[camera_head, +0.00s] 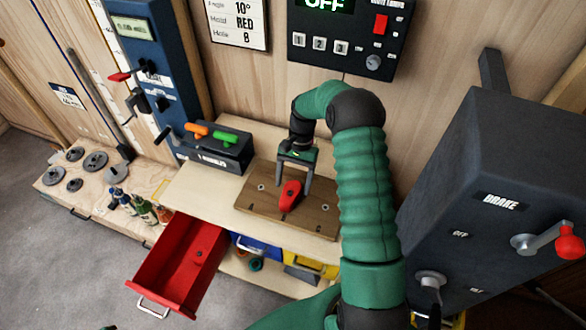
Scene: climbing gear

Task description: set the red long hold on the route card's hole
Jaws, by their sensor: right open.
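The red long hold (290,196) is on the brown wooden board (322,222) on the bench. My right gripper (293,183) points down over the board with its fingers apart. The hold is between or just below the fingertips; I cannot tell if they touch it. The board has a few small holes, partly hidden by the hold and gripper. The route card (238,22) on the wall reads 10°, RED and hole 8. My left gripper is not in view.
An open red drawer (180,268) juts out at the front left. A box with orange and green handles (212,147) stands left of the board. A dark BRAKE cabinet (500,200) is close on the right. A control panel (350,40) reading OFF hangs behind.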

